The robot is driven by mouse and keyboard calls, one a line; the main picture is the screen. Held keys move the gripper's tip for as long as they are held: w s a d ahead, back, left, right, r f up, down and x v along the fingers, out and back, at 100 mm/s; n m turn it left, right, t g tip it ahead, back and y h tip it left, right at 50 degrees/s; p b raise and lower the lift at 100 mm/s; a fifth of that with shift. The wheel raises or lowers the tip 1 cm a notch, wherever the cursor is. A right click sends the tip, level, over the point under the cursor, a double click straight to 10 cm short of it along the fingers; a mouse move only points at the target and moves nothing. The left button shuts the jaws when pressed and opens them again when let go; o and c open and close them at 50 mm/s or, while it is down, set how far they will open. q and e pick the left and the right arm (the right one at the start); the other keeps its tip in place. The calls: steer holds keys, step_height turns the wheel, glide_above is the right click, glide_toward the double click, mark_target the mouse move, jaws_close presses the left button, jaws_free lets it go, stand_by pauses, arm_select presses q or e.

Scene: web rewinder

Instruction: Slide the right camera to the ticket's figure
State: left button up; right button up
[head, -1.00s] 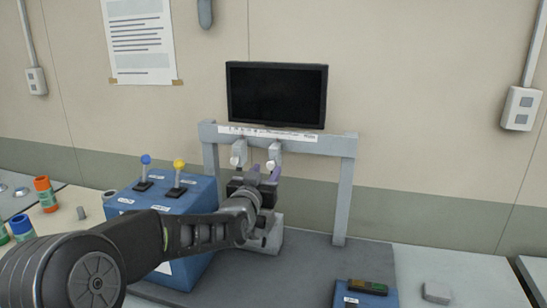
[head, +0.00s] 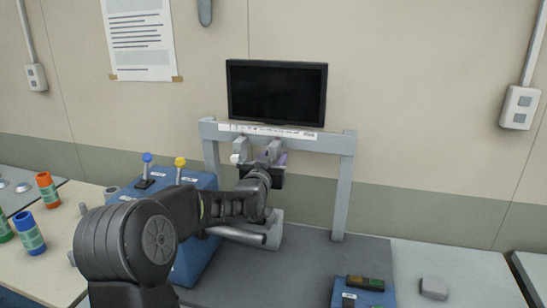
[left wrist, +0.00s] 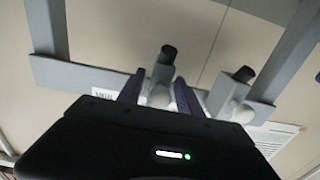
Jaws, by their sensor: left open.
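The right camera (head: 273,147) is a small grey body with a pale knob, hanging under the grey rail (head: 335,143). The left camera (head: 240,149) hangs close beside it on the left. My left gripper (head: 269,160) is open at the right camera and partly hides it. In the left wrist view, the purple fingers of the left gripper (left wrist: 158,93) stand on either side of the right camera's pale knob (left wrist: 160,96); contact cannot be told. The left camera (left wrist: 238,100) is outside the fingers there. A printed scale strip (head: 268,131) runs along the rail; its figures are unreadable. My right gripper is not in view.
A dark monitor (head: 277,92) stands above the rail. A blue box (head: 203,181) with blue- and yellow-topped levers is left, partly behind my arm. A paper (head: 142,38) with unreadable print hangs on the wall. A blue device (head: 360,299) sits front right.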

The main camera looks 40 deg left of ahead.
arm_select(q)
jaws_close()
stand_by(0.3)
stand_by(1.1)
